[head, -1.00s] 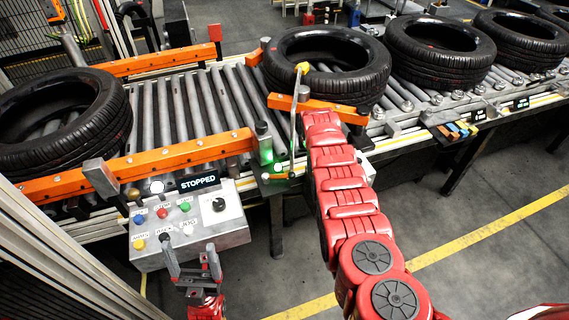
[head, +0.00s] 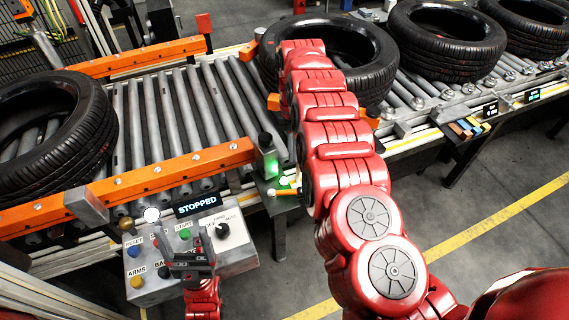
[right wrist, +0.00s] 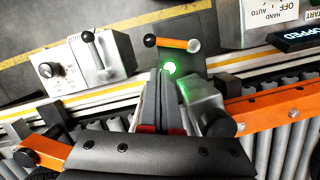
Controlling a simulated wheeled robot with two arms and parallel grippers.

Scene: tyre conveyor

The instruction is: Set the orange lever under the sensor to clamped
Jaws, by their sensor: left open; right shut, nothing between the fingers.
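The orange lever (head: 285,192) lies roughly level on a dark plate below the sensor (head: 266,155), a dark-capped post with a green glow at the conveyor's near edge. The right wrist view shows the lever (right wrist: 172,43) with a dark end and a pale end, and the sensor (right wrist: 205,98) beside my fingers. My right gripper (right wrist: 165,75) is shut and empty, its tips pointing toward the lever but not visibly gripping it. In the head view my red arm hides it. My left gripper (head: 191,262) is open over the control box's lower part.
The control box (head: 140,290) has coloured buttons and a selector; its display (head: 198,204) reads STOPPED. Orange rails (head: 160,178) edge the rollers. Tyres (head: 45,135) sit on the conveyor at left and right. The wrist view shows a grey box (right wrist: 110,65) with a black-knobbed handle.

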